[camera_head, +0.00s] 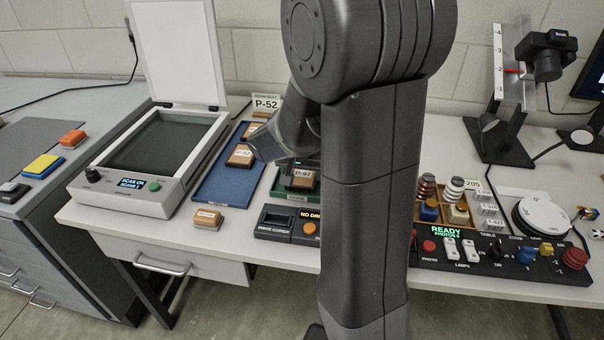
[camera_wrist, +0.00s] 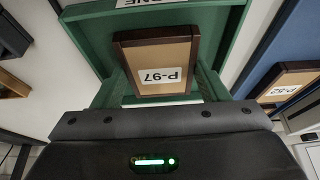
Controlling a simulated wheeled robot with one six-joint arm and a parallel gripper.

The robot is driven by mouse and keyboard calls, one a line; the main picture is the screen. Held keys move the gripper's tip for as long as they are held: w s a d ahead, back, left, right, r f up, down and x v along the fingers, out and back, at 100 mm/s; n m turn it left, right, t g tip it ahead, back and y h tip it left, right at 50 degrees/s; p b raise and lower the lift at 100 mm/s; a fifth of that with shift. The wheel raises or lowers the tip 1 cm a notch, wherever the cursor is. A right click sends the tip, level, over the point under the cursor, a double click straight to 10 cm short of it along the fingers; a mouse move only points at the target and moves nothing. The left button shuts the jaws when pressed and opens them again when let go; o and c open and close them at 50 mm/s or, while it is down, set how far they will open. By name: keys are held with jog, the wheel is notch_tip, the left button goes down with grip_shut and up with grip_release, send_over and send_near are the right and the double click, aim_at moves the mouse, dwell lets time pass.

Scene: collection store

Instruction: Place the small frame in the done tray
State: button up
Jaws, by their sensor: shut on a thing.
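The small frame, dark brown with a tan back and a P-97 label (camera_wrist: 158,62), is between my gripper's fingers. It also shows in the head view (camera_head: 301,179), partly behind my arm. My gripper (camera_wrist: 157,88) is shut on it. The frame is over or in the green done tray (camera_wrist: 88,32), inside its rim as seen from the wrist. I cannot tell whether it touches the tray floor. In the head view the done tray (camera_head: 283,193) stands on the table, its right side hidden by my arm.
A blue tray (camera_head: 214,178) left of the done tray holds a P-52 frame (camera_head: 240,156) and another one. A scanner (camera_head: 150,150) with its lid up stands further left. A small wooden block (camera_head: 208,218) and a drive control box (camera_head: 285,224) lie in front.

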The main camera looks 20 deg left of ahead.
jog(key=shift+f, duration=0.2)
jog(key=o, duration=1)
jog(key=shift+r, duration=0.1)
jog(key=shift+r, duration=0.55)
jog(key=p+v, duration=0.2)
jog(key=v, duration=0.9)
jog(key=shift+s, duration=0.3)
jog(key=shift+d, duration=0.1)
